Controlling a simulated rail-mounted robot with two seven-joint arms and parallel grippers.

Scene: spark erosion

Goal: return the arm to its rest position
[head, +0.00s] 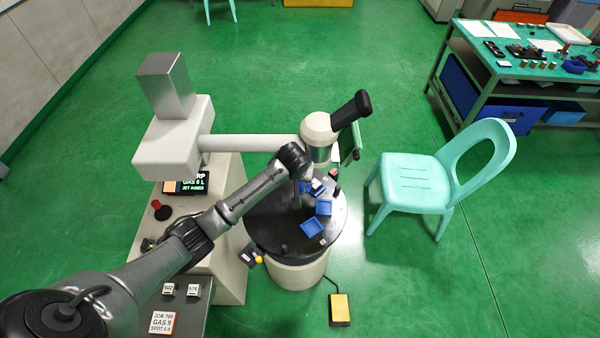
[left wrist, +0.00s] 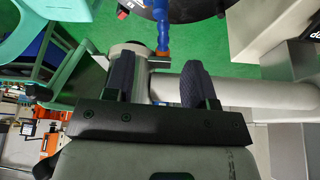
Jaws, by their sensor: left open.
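My left arm (head: 235,205) comes in from the lower left of the head view and reaches over the round black worktable (head: 270,225). Its wrist end is beside the machine's cream head (head: 318,128). In the left wrist view my left gripper (left wrist: 158,78) has its two dark ribbed fingers well apart, with nothing held between them. The machine's pale horizontal arm (left wrist: 245,92) shows behind the fingers. In the head view the wrist hides most of the gripper. My right gripper is in neither view.
Blue trays (head: 312,227) and small parts lie on the round table. The machine column (head: 172,150) stands left of it. A mint chair (head: 420,180) stands to the right and a yellow pedal (head: 340,309) lies on the floor. A workbench (head: 520,62) is at the upper right.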

